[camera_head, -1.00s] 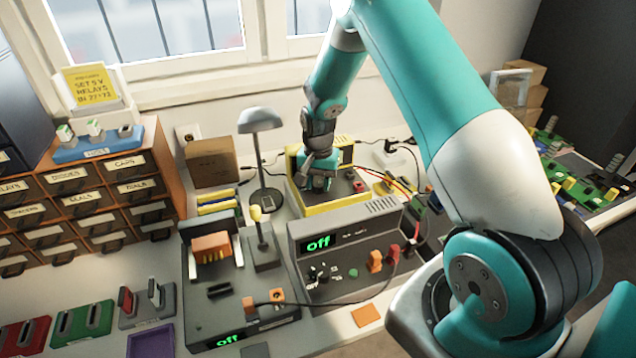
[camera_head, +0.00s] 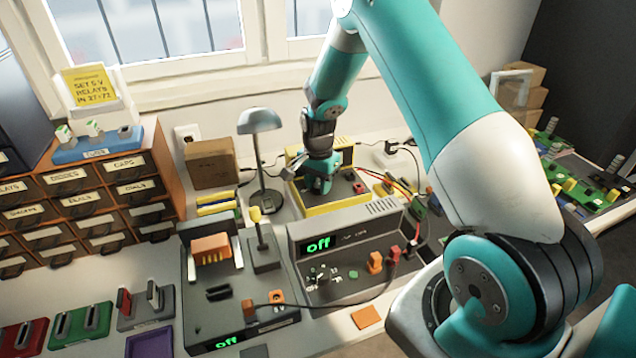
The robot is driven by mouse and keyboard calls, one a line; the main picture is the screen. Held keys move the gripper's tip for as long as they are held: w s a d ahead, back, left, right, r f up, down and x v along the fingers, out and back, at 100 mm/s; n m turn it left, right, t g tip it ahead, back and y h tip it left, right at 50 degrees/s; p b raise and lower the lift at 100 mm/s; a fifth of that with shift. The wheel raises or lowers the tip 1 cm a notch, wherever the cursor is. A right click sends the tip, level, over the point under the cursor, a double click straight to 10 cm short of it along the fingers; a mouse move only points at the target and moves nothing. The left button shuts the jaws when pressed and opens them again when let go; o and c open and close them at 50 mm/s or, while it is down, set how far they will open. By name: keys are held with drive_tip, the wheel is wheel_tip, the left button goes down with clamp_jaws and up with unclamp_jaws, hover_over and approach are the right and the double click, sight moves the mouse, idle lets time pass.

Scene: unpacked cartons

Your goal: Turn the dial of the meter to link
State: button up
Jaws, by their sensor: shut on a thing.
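My gripper (camera_head: 318,187) points down onto the left part of the meter's top face. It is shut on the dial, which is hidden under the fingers. I cannot read the dial's pointer or its markings from here. A red socket (camera_head: 360,188) shows on the meter's top to the right of my gripper.
A grey power unit (camera_head: 385,222) reading "off" stands in front of the meter. A desk lamp (camera_head: 260,122) stands close on the left. Red and black leads run to the right. A grey test fixture (camera_head: 205,320) sits at front left.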

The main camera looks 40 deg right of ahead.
sight(318, 184)
drive_tip(key=o, duration=0.9)
drive_tip(key=shift+r, duration=0.1)
wheel_tip(318, 184, up, 17)
drive_tip(key=shift+r+b, duration=0.15)
drive_tip(key=shift+b, duration=0.8)
